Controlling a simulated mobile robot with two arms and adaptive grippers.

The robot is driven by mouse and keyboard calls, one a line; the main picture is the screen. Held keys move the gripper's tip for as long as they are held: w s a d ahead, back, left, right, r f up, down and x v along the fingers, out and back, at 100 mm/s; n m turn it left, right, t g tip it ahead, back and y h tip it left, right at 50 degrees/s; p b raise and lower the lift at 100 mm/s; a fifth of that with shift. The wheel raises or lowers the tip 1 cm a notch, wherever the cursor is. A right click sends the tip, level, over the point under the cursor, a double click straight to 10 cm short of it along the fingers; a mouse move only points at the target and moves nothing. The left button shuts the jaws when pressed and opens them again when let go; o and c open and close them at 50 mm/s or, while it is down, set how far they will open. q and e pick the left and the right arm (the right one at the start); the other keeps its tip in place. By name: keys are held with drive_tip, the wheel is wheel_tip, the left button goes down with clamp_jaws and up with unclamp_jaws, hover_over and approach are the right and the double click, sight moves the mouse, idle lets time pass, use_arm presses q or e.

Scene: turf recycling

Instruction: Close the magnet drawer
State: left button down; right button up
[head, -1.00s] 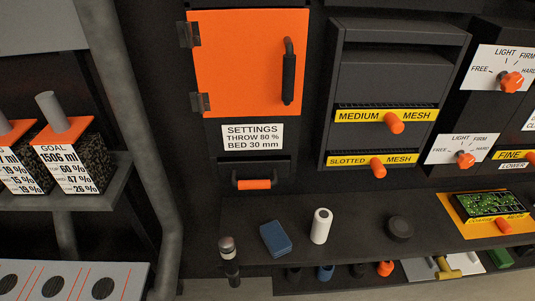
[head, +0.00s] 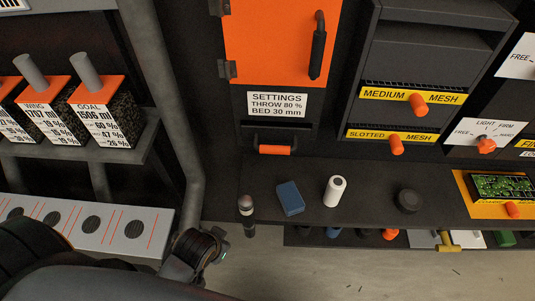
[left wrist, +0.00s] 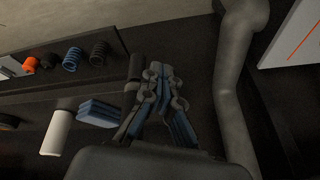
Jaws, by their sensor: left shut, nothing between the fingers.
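A dark drawer front with an orange-gripped handle (head: 275,150) sits below the SETTINGS sign in the head view. No label reading magnet shows, and I cannot tell how far it stands out. My left arm comes in at the lower left of the head view, below and left of that handle; its fingertips are not clear there. In the left wrist view my left gripper (left wrist: 160,92) is shut and empty, with blue-padded fingers, beside a thick grey pipe. The orange handle is not clearly visible in that view. My right gripper is not in view.
On the bench ledge stand a dark torch-like cylinder (head: 247,215), a blue block (head: 290,198), a white cylinder (head: 335,190) and a black puck (head: 409,201). A grey pipe (head: 190,160) runs left of the cabinet. An orange door (head: 275,45) is above the sign.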

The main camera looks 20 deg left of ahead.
use_arm(q)
drive_tip(key=w+a+r+m+t+y+p, duration=0.1)
drive_tip(key=w+a+r+m+t, duration=0.3)
drive_tip(key=r, duration=0.5)
drive_tip(key=w+a+r+m+t+y, duration=0.1)
drive_tip(key=w+a+r+m+t, duration=0.2)
drive_tip(key=w+r+t, duration=0.45)
drive_tip(key=d+r+m+h, duration=0.4)
drive_tip(key=m, duration=0.1)
drive_tip(key=m+g+h+p, duration=0.2)
drive_tip(key=m+h+p, duration=0.2)
drive_tip(key=m+h, duration=0.35)
approach(279, 153)
drive_tip(key=w+d, duration=0.4)
drive_tip(key=shift+w+a+f+m+y, duration=0.25)
drive_tip(key=shift+w+a+f+y, duration=0.1)
drive_tip(key=shift+w+f, duration=0.1)
drive_tip(key=shift+s, duration=0.1)
